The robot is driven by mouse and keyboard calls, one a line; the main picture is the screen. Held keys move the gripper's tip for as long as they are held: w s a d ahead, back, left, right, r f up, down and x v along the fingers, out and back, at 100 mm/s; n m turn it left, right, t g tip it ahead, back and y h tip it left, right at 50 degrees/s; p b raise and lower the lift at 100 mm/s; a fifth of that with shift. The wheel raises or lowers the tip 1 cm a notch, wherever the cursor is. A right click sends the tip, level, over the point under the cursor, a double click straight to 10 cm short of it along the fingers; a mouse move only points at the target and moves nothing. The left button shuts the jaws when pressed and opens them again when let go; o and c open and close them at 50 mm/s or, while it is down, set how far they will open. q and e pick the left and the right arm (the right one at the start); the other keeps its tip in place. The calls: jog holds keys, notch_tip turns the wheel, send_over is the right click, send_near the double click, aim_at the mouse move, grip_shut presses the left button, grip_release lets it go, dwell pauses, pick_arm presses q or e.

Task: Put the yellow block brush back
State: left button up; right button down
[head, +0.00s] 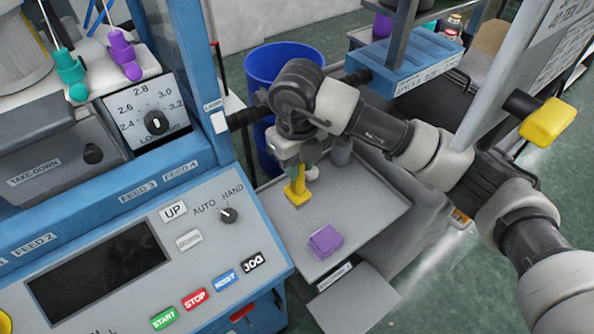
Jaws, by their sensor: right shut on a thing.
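My right gripper (296,164) points down and is shut on the yellow block brush (299,193). The brush is upright, at the left part of a grey tray (376,206). I cannot tell whether its base touches the tray. A purple block (325,241) sits on the tray nearer the front, apart from the yellow brush. My left gripper is not in view.
A blue machine with a control panel (150,262) stands at the left, close to the tray. A blue bin (283,62) stands behind. A grey panel (352,300) juts out below the tray. A yellow-ended handle (547,122) is at the right.

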aim_at(296, 192)
notch_tip(296, 192, down, 3)
jog(key=shift+f+p, duration=0.1)
jog(key=shift+p, duration=0.65)
jog(key=shift+f, duration=0.45)
jog(key=shift+f, duration=0.1)
jog(key=c, duration=1)
grip_release()
jog(key=shift+o, duration=0.2)
